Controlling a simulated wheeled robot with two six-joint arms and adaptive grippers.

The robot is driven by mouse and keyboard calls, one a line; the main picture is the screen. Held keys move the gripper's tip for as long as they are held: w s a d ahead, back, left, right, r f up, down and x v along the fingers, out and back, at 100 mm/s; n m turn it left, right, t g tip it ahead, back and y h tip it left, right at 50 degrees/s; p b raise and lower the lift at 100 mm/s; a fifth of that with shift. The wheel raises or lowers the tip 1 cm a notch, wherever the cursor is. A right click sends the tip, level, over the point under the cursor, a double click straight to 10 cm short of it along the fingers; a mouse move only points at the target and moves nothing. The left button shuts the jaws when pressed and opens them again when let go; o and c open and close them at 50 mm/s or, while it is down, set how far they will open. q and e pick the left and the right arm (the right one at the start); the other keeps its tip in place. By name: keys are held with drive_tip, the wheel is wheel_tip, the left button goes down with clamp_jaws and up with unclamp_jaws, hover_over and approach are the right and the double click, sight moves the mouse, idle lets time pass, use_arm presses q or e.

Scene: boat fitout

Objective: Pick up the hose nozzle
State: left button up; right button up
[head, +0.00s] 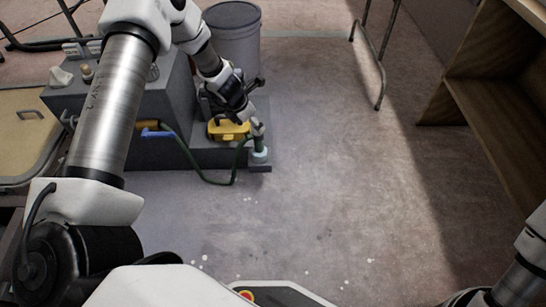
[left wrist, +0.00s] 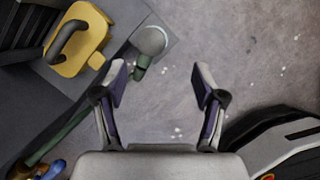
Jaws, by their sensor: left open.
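The hose nozzle (head: 259,153) has a pale, rounded head and stands at the edge of a low grey step. A green hose (head: 215,182) loops to it. In the left wrist view, the nozzle's round grey head (left wrist: 151,41) lies just beyond the left fingertip, with a green part below it. My left gripper (head: 250,119) is above and close to the nozzle. In the left wrist view my left gripper (left wrist: 160,76) is open, with bare floor between its fingers. The left finger partly hides the hose. My right gripper is out of view.
A yellow item with a dark handle (head: 228,131) sits on the step beside the nozzle. A grey block (head: 160,110) stands behind. A grey bucket (head: 233,38) is at the back and a wooden shelf (head: 490,75) at right. The middle floor is clear.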

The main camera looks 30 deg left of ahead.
use_arm(q)
wheel_tip(320, 180, down, 2)
drive_tip(key=b, duration=0.4)
hover_over(259, 144)
drive_tip(key=a, duration=0.1)
drive_tip(key=x, duration=0.4)
drive_tip(key=s+x, duration=0.1)
drive_tip(key=x, duration=0.1)
drive_tip(key=shift+s+a+f, duration=0.1)
drive_tip(key=shift+a+f, duration=0.1)
drive_tip(key=shift+a, duration=0.1)
drive_tip(key=shift+w+f, duration=0.25)
drive_tip(key=shift+f, duration=0.1)
drive_tip(key=shift+r, duration=0.15)
drive_tip(key=shift+c, duration=0.8)
clamp_jaws()
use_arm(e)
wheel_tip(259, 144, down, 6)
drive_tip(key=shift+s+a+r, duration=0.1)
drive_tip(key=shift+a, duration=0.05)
